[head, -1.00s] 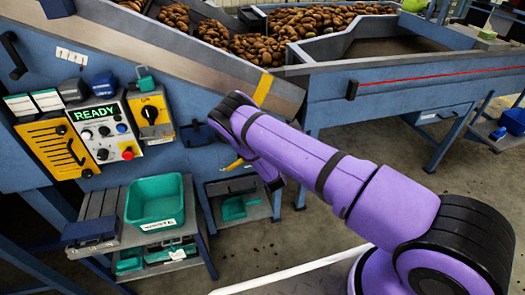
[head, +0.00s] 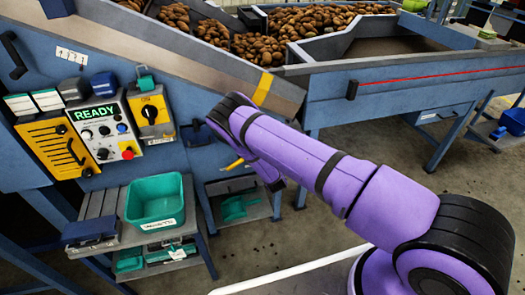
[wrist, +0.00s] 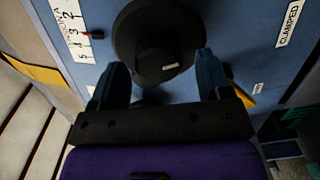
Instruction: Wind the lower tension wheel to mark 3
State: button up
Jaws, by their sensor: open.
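A round black wheel (wrist: 152,45) with a small pale mark on its face sits on a blue panel in the wrist view. In the head view my purple arm hides the wheel and most of the gripper.
A "CLAMPED" label (wrist: 288,24) is right of the wheel. In the head view, a control box (head: 107,132) reads READY. A green bin (head: 155,203) stands on a low bench (head: 98,215). Potatoes (head: 258,48) lie on the grader above. A blue table frame (head: 420,88) is at right.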

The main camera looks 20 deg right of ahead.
jog(key=s, duration=1)
jog(key=shift+r, duration=0.1)
